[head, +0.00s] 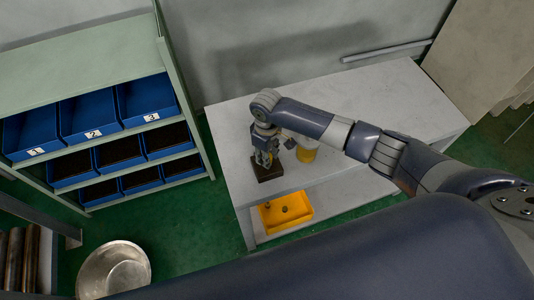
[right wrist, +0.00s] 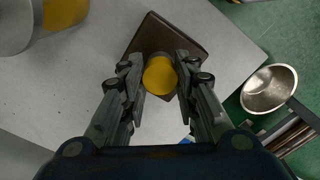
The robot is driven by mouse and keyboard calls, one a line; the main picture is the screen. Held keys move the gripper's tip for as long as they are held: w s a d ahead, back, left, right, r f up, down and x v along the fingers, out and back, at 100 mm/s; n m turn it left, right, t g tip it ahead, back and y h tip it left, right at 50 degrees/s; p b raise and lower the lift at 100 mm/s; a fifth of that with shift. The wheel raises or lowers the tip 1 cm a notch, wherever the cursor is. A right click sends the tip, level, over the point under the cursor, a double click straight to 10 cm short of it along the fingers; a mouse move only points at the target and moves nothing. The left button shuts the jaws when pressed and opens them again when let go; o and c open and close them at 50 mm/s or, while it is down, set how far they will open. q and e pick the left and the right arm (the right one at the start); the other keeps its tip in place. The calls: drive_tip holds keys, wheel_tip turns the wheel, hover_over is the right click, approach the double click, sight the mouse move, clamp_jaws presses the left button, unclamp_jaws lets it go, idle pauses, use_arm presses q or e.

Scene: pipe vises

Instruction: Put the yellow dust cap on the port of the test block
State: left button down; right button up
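The yellow dust cap (right wrist: 160,77) is a round disc between the fingertips of my right gripper (right wrist: 160,74) in the right wrist view. Both fingers appear to press on its sides. The dark brown test block (right wrist: 152,33) lies under it on the table; the block (head: 268,172) also shows below my right gripper (head: 265,158) in the head view. A dark round edge shows just behind the cap, but the cap hides most of the port. I cannot tell whether the cap touches the port. My left gripper is in neither view.
A yellow and grey cylinder (head: 306,153) stands on the white table (head: 235,125) close beside the block. A yellow bin (head: 272,224) sits on the lower shelf. A rack with blue bins (head: 90,117) stands left, and a metal bowl (head: 115,268) is on the lower left.

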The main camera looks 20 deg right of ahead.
drive_tip(key=o, duration=0.4)
wheel_tip(320, 180, up, 12)
drive_tip(key=shift+r, duration=0.1)
idle(0.4)
drive_tip(key=shift+s+a, duration=0.1)
idle(0.3)
